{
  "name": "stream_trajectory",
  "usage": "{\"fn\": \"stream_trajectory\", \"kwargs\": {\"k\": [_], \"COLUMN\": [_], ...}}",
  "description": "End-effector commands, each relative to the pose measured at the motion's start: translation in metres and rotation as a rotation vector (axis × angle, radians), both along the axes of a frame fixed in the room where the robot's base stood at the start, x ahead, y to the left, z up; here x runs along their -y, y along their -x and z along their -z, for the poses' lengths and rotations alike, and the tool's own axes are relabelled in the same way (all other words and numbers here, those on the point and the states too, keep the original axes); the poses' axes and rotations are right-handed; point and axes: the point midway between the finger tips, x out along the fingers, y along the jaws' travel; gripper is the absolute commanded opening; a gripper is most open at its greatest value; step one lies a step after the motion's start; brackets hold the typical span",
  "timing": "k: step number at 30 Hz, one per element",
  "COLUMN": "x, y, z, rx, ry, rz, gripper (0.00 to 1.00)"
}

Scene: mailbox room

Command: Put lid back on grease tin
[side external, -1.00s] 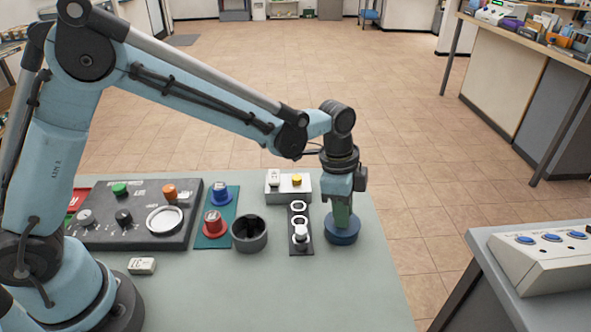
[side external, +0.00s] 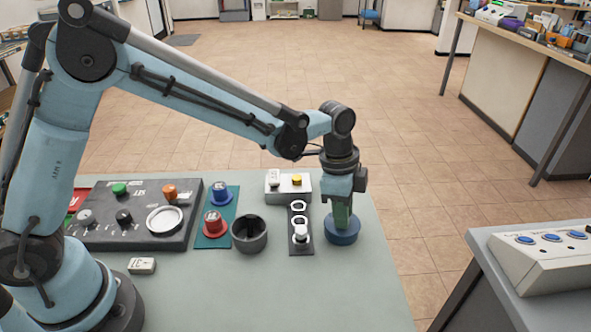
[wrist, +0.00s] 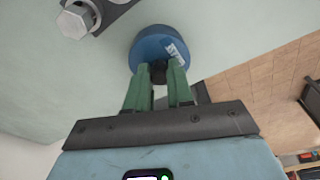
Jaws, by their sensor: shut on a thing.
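A round blue tin-like piece (side external: 342,231) stands at the right side of the table, and its side carries a white label in the wrist view (wrist: 160,46). My gripper (side external: 342,215) is directly above it, pointing down. In the wrist view its green fingers (wrist: 158,76) are shut on a small dark knob (wrist: 158,70) at the blue piece. The fingers hide part of its top, so I cannot tell where lid and tin meet, or whether both are there.
A dark open cup (side external: 249,235) stands left of a black strip with rings and a bolt (side external: 300,233). Further left are red and blue knobs on a teal plate (side external: 214,232) and a dark control panel (side external: 100,230). The table's right edge is close to the blue piece.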

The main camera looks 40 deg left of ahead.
Motion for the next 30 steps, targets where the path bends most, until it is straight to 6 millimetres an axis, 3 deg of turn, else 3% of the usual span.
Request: {"fn": "stream_trajectory", "kwargs": {"k": [26, 27, 30], "x": [0.0001, 0.0001, 0.0001], "y": [0.0, 0.0, 0.0], "z": [0.0017, 0.0017, 0.0017], "rx": [0.0, 0.0, 0.0], "ry": [0.0, 0.0, 0.0], "rz": [0.0, 0.0, 0.0], "gripper": [0.0, 0.28, 0.43]}}
